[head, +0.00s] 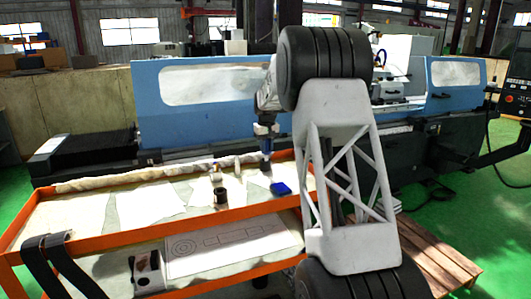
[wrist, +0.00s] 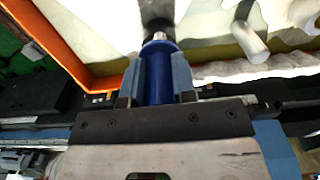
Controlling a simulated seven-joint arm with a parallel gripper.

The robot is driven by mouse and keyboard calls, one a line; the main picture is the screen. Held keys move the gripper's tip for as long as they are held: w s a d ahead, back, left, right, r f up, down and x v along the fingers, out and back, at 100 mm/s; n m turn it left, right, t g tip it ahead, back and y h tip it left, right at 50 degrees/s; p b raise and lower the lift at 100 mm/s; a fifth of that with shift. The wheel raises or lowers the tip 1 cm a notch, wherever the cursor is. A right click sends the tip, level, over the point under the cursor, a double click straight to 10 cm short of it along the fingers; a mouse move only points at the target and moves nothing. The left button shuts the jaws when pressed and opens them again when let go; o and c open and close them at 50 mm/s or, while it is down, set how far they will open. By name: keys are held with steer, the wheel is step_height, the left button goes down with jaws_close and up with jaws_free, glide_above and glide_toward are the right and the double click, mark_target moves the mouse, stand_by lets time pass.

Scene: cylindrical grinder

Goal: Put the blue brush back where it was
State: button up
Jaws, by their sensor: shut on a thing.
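The blue brush (wrist: 157,68) is between the two fingers of my gripper (wrist: 154,82) in the wrist view. Its blue body is gripped from both sides and a pale metal-looking end shows beyond the fingertips. In the head view my gripper (head: 267,129) is over the back edge of the orange cart (head: 130,236), with the blue brush (head: 267,146) hanging roughly upright below it. I cannot tell whether its lower end touches the cart top. Nothing in view clearly marks the brush's earlier place.
On the cart top are a blue block (head: 281,188), a dark small container (head: 221,196), a small pale cylinder (head: 237,164) and paper sheets (head: 150,204). A rolled cloth (head: 130,178) lies along the back edge. The blue grinder (head: 200,122) stands behind.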

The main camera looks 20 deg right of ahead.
mark_target(266, 153)
steer(key=shift+w+d+f, duration=0.1)
steer(key=shift+w+d, duration=0.05)
steer(key=shift+w, duration=0.5)
steer(key=shift+w+d+f, duration=0.1)
steer(key=shift+w+d, duration=0.05)
steer(key=shift+w, duration=0.5)
steer(key=shift+f, duration=1.7)
steer(key=shift+f, duration=0.5)
steer(key=o, duration=0.9)
steer(key=shift+o, duration=0.2)
steer(key=shift+r, duration=0.15)
step_height(266, 153, up, 13)
